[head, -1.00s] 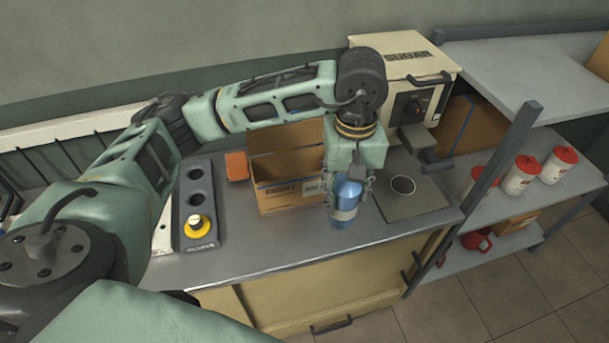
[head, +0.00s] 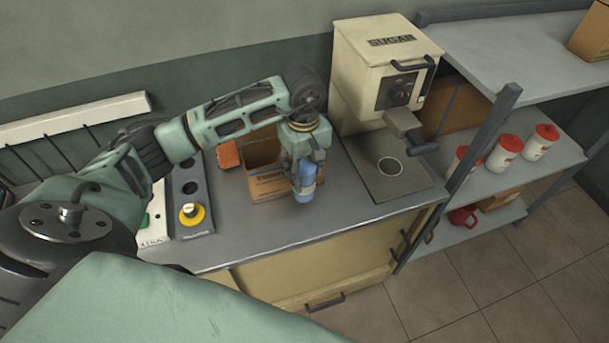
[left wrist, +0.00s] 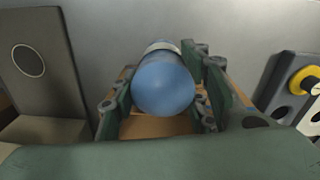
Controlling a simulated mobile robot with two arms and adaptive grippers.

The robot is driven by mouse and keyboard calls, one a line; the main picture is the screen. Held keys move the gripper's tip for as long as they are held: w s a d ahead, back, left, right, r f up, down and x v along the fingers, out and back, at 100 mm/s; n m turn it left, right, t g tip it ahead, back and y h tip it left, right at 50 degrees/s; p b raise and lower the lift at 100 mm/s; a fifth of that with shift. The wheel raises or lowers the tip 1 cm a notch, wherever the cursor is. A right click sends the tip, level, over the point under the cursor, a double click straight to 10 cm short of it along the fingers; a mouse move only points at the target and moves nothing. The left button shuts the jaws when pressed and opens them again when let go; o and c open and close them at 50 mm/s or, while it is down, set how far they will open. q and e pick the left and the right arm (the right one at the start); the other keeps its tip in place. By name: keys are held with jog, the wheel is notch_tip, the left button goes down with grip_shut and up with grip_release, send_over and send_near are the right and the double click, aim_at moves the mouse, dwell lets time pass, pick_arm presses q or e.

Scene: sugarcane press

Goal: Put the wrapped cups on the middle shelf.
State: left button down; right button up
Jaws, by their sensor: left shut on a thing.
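My left gripper (head: 304,183) is shut on a blue wrapped cup (head: 305,188) with a pale band. It holds the cup in front of the open cardboard box on the counter. The left wrist view shows the blue cup (left wrist: 164,84) between the two fingers. How far the cup is above the counter is hard to tell. The middle shelf (head: 525,172) of the rack at the right holds several white cups with red lids (head: 503,153). The right gripper is not in view.
The cardboard box (head: 268,186) stands behind the gripper. The sugar press (head: 385,70) stands right of it, beside the rack's dark post (head: 483,137). A panel with a yellow button (head: 192,213) is at the left. The lower shelf (head: 480,232) holds a red item (head: 462,217).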

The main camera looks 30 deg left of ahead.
pick_arm(q)
notch_tip(320, 180, down, 3)
jog(key=shift+f+p, duration=0.2)
jog(key=shift+p, duration=0.55)
jog(key=shift+f, duration=0.2)
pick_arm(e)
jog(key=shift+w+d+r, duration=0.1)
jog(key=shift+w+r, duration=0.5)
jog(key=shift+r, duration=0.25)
pick_arm(q)
jog(key=shift+f, duration=0.1)
jog(key=shift+f, duration=0.15)
jog(key=c, duration=1)
grip_release()
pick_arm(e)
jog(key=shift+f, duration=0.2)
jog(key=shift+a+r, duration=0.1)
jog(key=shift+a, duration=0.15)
